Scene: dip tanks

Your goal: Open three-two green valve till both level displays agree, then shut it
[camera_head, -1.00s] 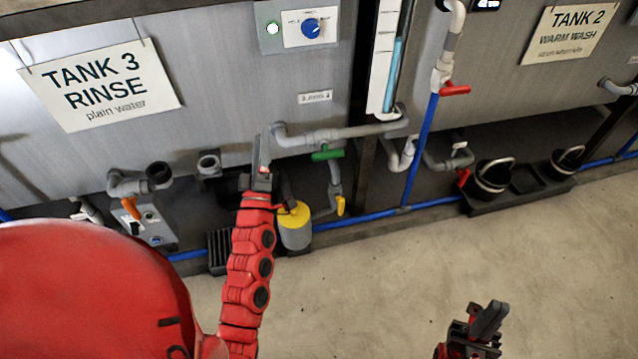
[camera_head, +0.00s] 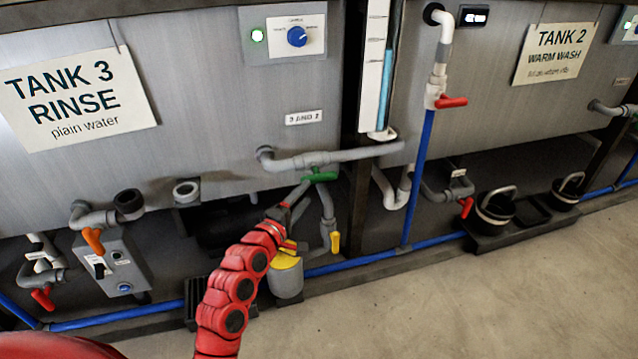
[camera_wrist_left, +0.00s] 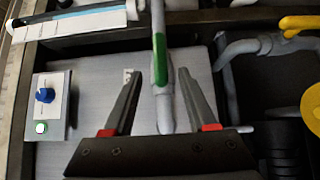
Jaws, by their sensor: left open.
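The green valve handle (camera_head: 320,176) is on the grey pipe (camera_head: 350,155) below the "3 AND 2" label (camera_head: 303,117). It appears to lie roughly along the pipe. My left gripper (camera_head: 296,193) is open and reaches up to the handle from the lower left. In the left wrist view the green handle (camera_wrist_left: 160,62) shows between and beyond the fingertips (camera_wrist_left: 158,75); contact cannot be told. A sight tube (camera_head: 385,85) with a blue column stands between the tanks. A small digital display (camera_head: 474,16) is on tank 2; its digits are unreadable. My right gripper is out of view.
A yellow-handled valve (camera_head: 335,241) and a yellow-topped container (camera_head: 286,275) are close below the left gripper. Red-handled valves (camera_head: 452,102) are to the right. An orange valve (camera_head: 94,240) is to the left. The floor in front is clear.

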